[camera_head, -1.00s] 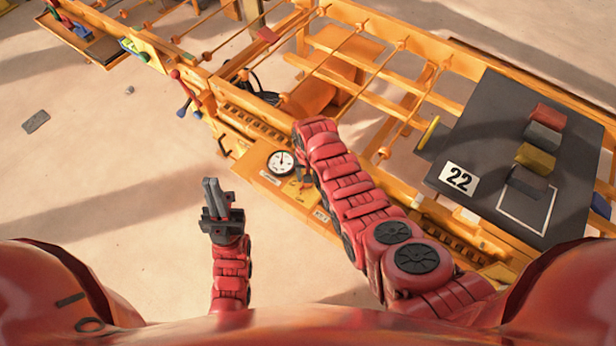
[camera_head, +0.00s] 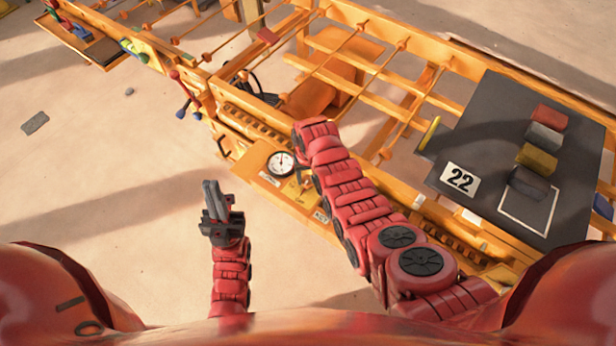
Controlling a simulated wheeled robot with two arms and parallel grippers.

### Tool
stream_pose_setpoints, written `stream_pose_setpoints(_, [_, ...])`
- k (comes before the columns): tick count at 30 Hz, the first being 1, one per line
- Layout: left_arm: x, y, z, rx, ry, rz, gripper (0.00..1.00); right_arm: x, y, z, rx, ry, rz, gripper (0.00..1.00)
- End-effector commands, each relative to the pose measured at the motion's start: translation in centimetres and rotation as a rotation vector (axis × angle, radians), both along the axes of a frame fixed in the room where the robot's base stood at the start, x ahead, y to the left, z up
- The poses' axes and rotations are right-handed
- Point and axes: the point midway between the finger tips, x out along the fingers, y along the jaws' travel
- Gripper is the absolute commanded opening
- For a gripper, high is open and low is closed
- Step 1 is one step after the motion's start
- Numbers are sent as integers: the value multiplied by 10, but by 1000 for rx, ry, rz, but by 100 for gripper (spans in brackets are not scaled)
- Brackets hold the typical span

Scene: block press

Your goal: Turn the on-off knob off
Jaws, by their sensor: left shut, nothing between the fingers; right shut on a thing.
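An orange control panel (camera_head: 262,192) with a round white gauge (camera_head: 281,163) sits at the near edge of the orange machine. My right arm reaches over the panel. Its gripper (camera_head: 306,179) is mostly hidden beside and below the arm's far end, just right of the gauge. It is shut on the on-off knob, which is almost fully covered, so its turn position cannot be told. My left gripper (camera_head: 212,196) is shut and empty, held over bare floor to the left of the panel.
A dark table (camera_head: 480,150) marked 22 bears red, grey, yellow and dark blocks at the right. A joystick-like lever set (camera_head: 184,95) with red and blue knobs sticks out from the machine. Orange rails and frame bars fill the middle.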

Motion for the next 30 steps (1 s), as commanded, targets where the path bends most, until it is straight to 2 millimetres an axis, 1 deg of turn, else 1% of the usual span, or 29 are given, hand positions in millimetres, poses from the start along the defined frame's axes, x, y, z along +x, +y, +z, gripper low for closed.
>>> stream_pose_setpoints(1, [0, 0, 0, 0, 0, 0, 0, 0, 0, 0, 0, -1, 1, 0])
stream_pose_setpoints(2, [0, 0, 0, 0, 0, 0, 0, 0, 0, 0, 0, 0, 1, 55])
stream_pose_setpoints(6, [0, 0, 0, 0, 0, 0, 0, 0, 0, 0, 0, 0, 0, 80])
stream_pose_setpoints(7, [0, 0, 0, 0, 0, 0, 0, 0, 0, 0, 0, 0, 0, 83])
stream_pose_setpoints(16, [0, 0, 0, 0, 0, 0, 0, 0, 0, 1, 0, 0, -1, 83])
stream_pose_setpoints(20, [0, 0, -1, 0, 0, 0, 0, 0, 0, 5, 0, 0, -1, 83])
stream_pose_setpoints(26, [0, 0, -4, 0, 0, 0, 0, 1, 0, 25, 1, -3, -1, 83])
stream_pose_setpoints(30, [0, 0, -10, 0, 0, 0, 0, 2, 1, 47, 2, -7, -1, 83])
